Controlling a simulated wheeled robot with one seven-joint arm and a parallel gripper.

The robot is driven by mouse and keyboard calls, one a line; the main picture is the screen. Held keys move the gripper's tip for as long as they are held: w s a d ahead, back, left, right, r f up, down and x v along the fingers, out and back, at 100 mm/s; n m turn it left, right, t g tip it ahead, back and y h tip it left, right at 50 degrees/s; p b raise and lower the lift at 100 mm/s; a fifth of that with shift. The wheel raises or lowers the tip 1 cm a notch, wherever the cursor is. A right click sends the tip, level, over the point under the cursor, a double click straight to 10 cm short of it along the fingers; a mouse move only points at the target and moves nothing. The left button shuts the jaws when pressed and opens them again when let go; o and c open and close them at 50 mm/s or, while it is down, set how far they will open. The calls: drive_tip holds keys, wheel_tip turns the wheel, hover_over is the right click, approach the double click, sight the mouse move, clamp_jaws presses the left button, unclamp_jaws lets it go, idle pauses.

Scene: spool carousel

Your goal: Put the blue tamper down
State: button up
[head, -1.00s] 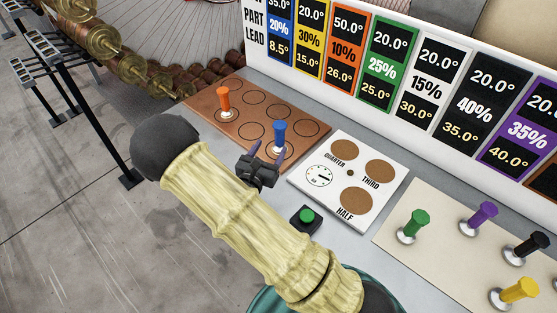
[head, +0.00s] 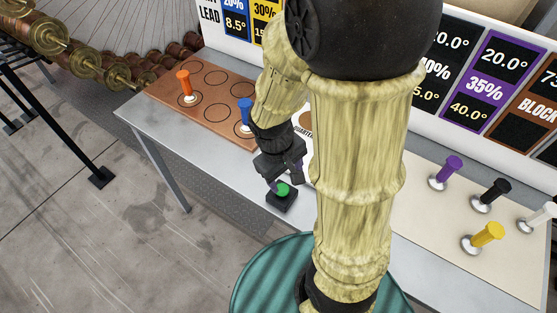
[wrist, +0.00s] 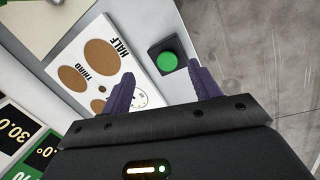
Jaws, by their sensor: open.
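The blue tamper (head: 245,113) stands upright on the brown board (head: 213,123) with printed circles, near the board's right end. My arm covers part of the board beside it. My gripper (head: 285,184) is open and empty, over the green button (head: 283,190) on its black box. In the wrist view the fingers of my gripper (wrist: 160,88) are apart, with the green button (wrist: 168,61) showing between and beyond them. I cannot tell whether the fingers touch the button. The blue tamper is not in the wrist view.
An orange tamper (head: 185,86) stands on the same board. A white panel (wrist: 92,70) with brown discs and a dial lies beside the button. Purple (head: 446,172), black (head: 491,195) and yellow (head: 482,237) tampers stand on a cream mat (head: 420,208). A sign wall borders the table's back.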

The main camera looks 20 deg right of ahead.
drive_tip(key=shift+w+a+r+m+t+y, duration=0.25)
drive_tip(key=shift+r+m+t+y, duration=0.15)
drive_tip(key=shift+r+m, duration=0.25)
drive_tip(key=shift+w+a+r+m+t+y, duration=0.15)
drive_tip(key=shift+w+r+m+t+y, duration=0.15)
drive_tip(key=shift+r+m+t, duration=0.25)
drive_tip(key=shift+w+a+r+m+t+y, duration=0.25)
drive_tip(key=shift+r+m+t+y, duration=0.1)
drive_tip(key=shift+r+m, duration=0.3)
